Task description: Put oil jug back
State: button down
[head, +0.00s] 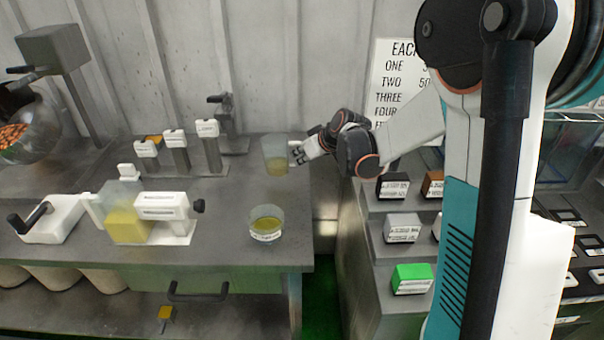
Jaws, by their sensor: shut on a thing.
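A clear jug with yellowish oil low inside (276,165) is at the right end of the grey workbench (225,190). My gripper (299,152) is shut on the right side of this jug, and the jug looks upright. I cannot tell whether its base touches the bench or hangs just above it. A round clear container with yellow liquid and a white label (266,228) stands nearer the bench's front edge, apart from the jug. The contact between my fingers and the jug is small and partly unclear.
A dispenser with a clear yellow-filled tank (127,222) stands at the front left, beside a white block with a black handle (48,220). Several labelled upright posts (177,152) stand behind. A metal drum (27,120) is at far left. Stepped shelves (375,240) hold labelled boxes at right.

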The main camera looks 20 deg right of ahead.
jog(key=shift+f+b, duration=0.85)
jog(key=shift+f, duration=1.55)
jog(key=shift+f, duration=0.15)
jog(key=c, duration=1.6)
grip_release()
jog(key=shift+c, duration=0.2)
jog(key=shift+s+d+r, duration=0.1)
jog(key=shift+s+r, duration=0.05)
jog(key=shift+r, duration=0.2)
jog(key=p+v, duration=0.4)
jog(key=v, duration=0.7)
jog(key=shift+s+p, duration=0.25)
jog(key=shift+p, duration=0.05)
jog(key=shift+r, duration=0.15)
